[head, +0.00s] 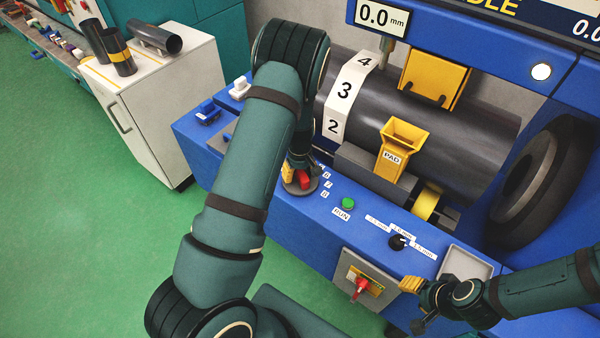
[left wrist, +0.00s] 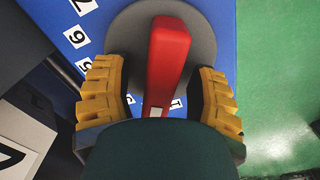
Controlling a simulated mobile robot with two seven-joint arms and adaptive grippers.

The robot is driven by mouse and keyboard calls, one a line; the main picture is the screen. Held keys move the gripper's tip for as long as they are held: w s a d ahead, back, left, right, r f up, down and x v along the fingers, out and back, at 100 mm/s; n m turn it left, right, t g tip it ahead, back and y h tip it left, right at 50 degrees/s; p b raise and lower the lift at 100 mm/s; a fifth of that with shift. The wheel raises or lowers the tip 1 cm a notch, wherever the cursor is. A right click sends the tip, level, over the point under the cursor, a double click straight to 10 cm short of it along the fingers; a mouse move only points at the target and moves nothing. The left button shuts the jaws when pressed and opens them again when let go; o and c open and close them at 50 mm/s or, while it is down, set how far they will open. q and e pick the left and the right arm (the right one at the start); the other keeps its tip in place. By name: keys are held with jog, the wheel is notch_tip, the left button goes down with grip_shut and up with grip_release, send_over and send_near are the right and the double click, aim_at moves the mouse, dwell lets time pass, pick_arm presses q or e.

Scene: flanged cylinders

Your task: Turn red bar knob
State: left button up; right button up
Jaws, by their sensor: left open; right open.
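The red bar knob (head: 304,179) sits on a round grey dial on the blue machine's front panel, with number labels around it. In the left wrist view the knob's red bar (left wrist: 168,55) runs lengthwise between my fingers, with a small white mark at its near end. My left gripper (left wrist: 160,75) is open, its yellow ridged pads on either side of the bar with gaps visible. In the head view my arm mostly hides this gripper. My right gripper (head: 413,303) is open and empty at the panel's lower right.
A green RUN button (head: 347,203), a black selector knob (head: 397,242) and a red switch (head: 361,288) on a grey plate are on the machine. A dark cylinder (head: 470,130) lies behind the panel. Green floor is free at left.

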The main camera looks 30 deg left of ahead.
pick_arm(q)
jog(key=shift+o, duration=0.2)
grip_shut()
jog(key=shift+d+m+b, duration=0.1)
jog(key=shift+m+b, duration=0.85)
jog(key=shift+m, duration=1.45)
jog(key=shift+c, duration=0.2)
grip_release()
jog(key=shift+r, duration=0.1)
